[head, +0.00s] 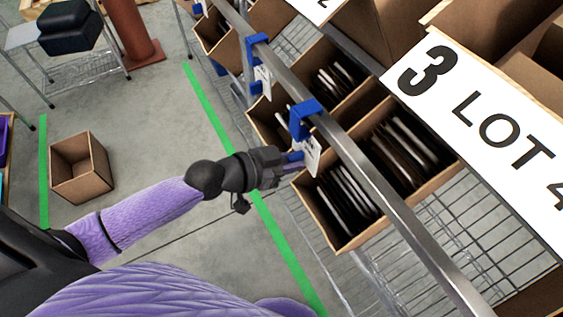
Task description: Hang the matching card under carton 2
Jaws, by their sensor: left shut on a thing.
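My left gripper (285,162) reaches in from the left to the metal rail. It is shut on a white card (312,156) with a blue hook (303,117); the hook is at the rail, and I cannot tell if it bears on it. The card's print is too small to read. Another white card (263,80) with a blue hook (257,47) hangs farther up the rail. A carton (346,240) full of dark and white flat items stands behind the held card. A sign ending in 2 (320,6) is cut off at the top. My right gripper is out of view.
The metal rail (385,195) runs diagonally in front of the cartons. A large sign (490,125) reads 3 LOT 4. An open empty carton (81,168) stands on the floor at left. Green tape (222,125) marks the floor, which is mostly clear.

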